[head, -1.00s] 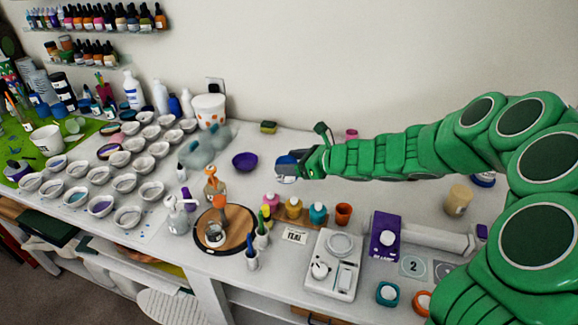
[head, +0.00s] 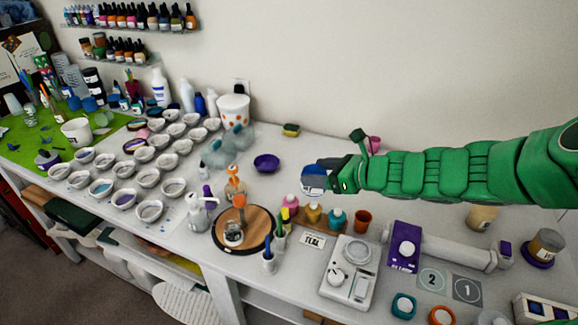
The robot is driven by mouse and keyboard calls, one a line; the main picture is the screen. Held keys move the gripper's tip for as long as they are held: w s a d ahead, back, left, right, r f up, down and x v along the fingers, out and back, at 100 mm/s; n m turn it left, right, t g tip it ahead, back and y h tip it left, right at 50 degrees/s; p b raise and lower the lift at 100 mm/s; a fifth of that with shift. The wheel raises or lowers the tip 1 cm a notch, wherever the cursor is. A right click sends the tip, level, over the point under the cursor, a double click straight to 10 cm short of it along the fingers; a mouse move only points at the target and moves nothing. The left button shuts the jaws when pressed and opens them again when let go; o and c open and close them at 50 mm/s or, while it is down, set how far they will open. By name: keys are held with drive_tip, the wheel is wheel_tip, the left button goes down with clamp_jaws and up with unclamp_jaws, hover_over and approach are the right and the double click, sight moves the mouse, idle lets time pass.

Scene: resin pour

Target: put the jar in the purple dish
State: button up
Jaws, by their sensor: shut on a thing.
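The purple dish (head: 266,163) is a small, shallow round bowl on the white bench, back of centre; it looks empty. My gripper (head: 327,177) is at the end of the green arm, just right of the dish and apart from it. It is shut on a small jar (head: 313,180), blue above and pale below. The jar seems to be held above the bench, but its height is hard to judge. The jaws partly hide the jar.
Several white cups (head: 148,178) fill the bench left of the dish. A round wooden turntable (head: 257,222) and small bottles (head: 313,212) stand in front. A yellow-green sponge (head: 291,130) lies behind. A digital scale (head: 350,270) is at the front.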

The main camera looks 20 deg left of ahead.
drive_tip(key=w+a+g, duration=0.1)
drive_tip(key=w+a, duration=0.3)
drive_tip(key=a, duration=0.1)
drive_tip(key=n+g, duration=0.2)
hover_over(270, 167)
wheel_tip(270, 167, down, 8)
drive_tip(key=shift+s+d, duration=0.15)
drive_tip(key=shift+d, duration=0.05)
idle(0.3)
drive_tip(key=shift+a+f, duration=0.1)
drive_tip(key=shift+f, duration=1.55)
drive_tip(key=shift+f, duration=0.35)
drive_tip(key=o, duration=1)
drive_tip(key=shift+o, duration=0.2)
